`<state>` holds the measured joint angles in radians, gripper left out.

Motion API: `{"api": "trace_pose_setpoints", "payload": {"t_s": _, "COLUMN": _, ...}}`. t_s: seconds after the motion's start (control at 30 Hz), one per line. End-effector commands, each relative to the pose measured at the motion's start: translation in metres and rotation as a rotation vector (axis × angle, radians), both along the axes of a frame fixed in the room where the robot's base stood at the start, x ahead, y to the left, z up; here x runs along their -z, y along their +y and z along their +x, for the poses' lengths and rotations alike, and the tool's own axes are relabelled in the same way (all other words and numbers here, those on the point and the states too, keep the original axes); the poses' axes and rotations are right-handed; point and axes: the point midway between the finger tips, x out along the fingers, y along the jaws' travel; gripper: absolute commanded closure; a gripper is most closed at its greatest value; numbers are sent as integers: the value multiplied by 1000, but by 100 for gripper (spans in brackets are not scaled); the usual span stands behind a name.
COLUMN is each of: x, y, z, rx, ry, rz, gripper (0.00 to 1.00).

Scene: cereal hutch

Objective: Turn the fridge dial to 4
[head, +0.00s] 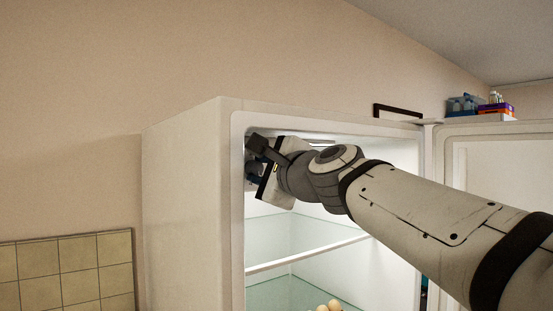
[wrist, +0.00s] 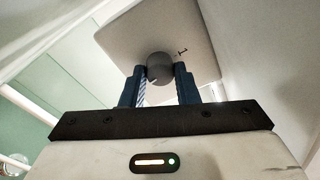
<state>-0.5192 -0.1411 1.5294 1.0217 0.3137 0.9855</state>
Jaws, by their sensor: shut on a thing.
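The fridge dial (wrist: 160,67) is a dark grey round knob on a light panel (wrist: 120,33) inside the fridge, shown in the wrist view. A light pointer line shows on the knob's lower left. A printed "1" shows on the panel at the knob's upper right; no other number is readable. My gripper (wrist: 160,75) is shut on the dial, with one blue finger on each side of it. In the head view my gripper (head: 252,172) is inside the upper left of the open fridge (head: 185,200), and the dial is hidden there.
The fridge door (head: 500,165) stands open at the right. A glass shelf (head: 305,252) lies below my arm, with eggs (head: 328,306) lower down. A blue bin (head: 462,106) and other items stand on top at the right. Fridge walls are close around the gripper.

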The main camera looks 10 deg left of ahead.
Motion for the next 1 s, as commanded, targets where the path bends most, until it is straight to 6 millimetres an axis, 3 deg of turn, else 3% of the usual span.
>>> {"api": "trace_pose_setpoints", "payload": {"t_s": 0.03, "x": -7, "y": -1, "z": -1, "rx": 2, "ry": 17, "rz": 23, "gripper": 95}}
{"api": "trace_pose_setpoints", "payload": {"t_s": 0.4, "x": -5, "y": -1, "z": -1, "rx": 1, "ry": 129, "rz": 119, "gripper": 95}}
{"api": "trace_pose_setpoints", "payload": {"t_s": 0.93, "x": -4, "y": 0, "z": -1, "rx": 0, "ry": 146, "rz": 133, "gripper": 95}}
{"api": "trace_pose_setpoints", "payload": {"t_s": 0.97, "x": -4, "y": 0, "z": -1, "rx": 0, "ry": 146, "rz": 133, "gripper": 71}}
{"api": "trace_pose_setpoints", "payload": {"t_s": 1.0, "x": -3, "y": 0, "z": -1, "rx": 0, "ry": 146, "rz": 133, "gripper": 67}}
